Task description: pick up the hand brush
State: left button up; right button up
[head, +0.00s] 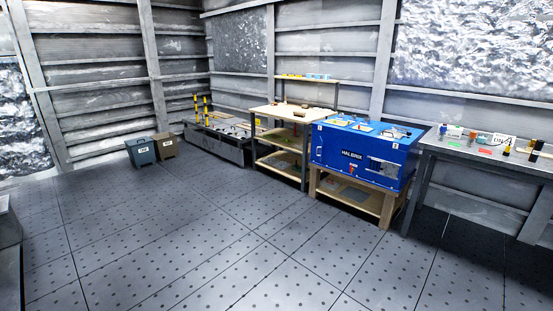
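I cannot make out the hand brush for certain; the small items on the benches are too small to tell apart. A small dark item (299,113) lies on the top of the wooden workbench (270,113), in the middle of the head view. Neither of my grippers is in view.
A blue machine (345,150) stands on a wooden stand right of the workbench. A grey table (450,151) with several small items is at the right. A low dark platform (222,145) and two bins (141,152) (165,146) stand further left. The floor (220,235) in front is clear.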

aim_at(299, 114)
jog(key=i+j, duration=0.15)
jog(key=i, duration=1.35)
jog(key=i+j+u, duration=0.1)
jog(key=i, duration=1.4)
jog(key=i+z, duration=0.15)
jog(key=i, duration=0.25)
jog(key=i+j+z, duration=0.15)
jog(key=i, duration=0.25)
jog(key=i+j+z, duration=0.15)
jog(key=i, duration=0.25)
